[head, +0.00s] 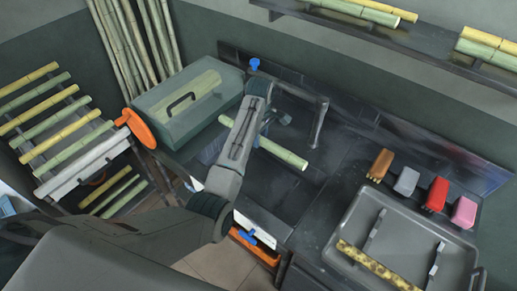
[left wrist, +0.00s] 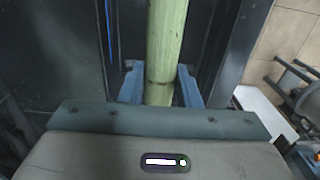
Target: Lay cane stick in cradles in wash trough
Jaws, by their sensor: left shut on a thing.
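My left gripper (head: 264,132) is shut on a pale green cane stick (head: 284,153), held over the dark sink area; my arm hides part of the stick. In the left wrist view, the blue fingers (left wrist: 159,75) stand on either side of the stick (left wrist: 165,30), which runs up out of the frame. A grey tray-like trough (head: 345,222) with two bar-like cradles (head: 374,236) (head: 436,261) stands at the lower right. A yellow cane with brown spots (head: 378,267) lies in it; whether it rests in the cradles I cannot tell. My right gripper is not in view.
A faucet (head: 319,125) stands over the dark counter. Several coloured blocks (head: 405,181) line the trough's back edge. A cane rack (head: 60,143) stands far left. A shelf (head: 420,45) holds canes.

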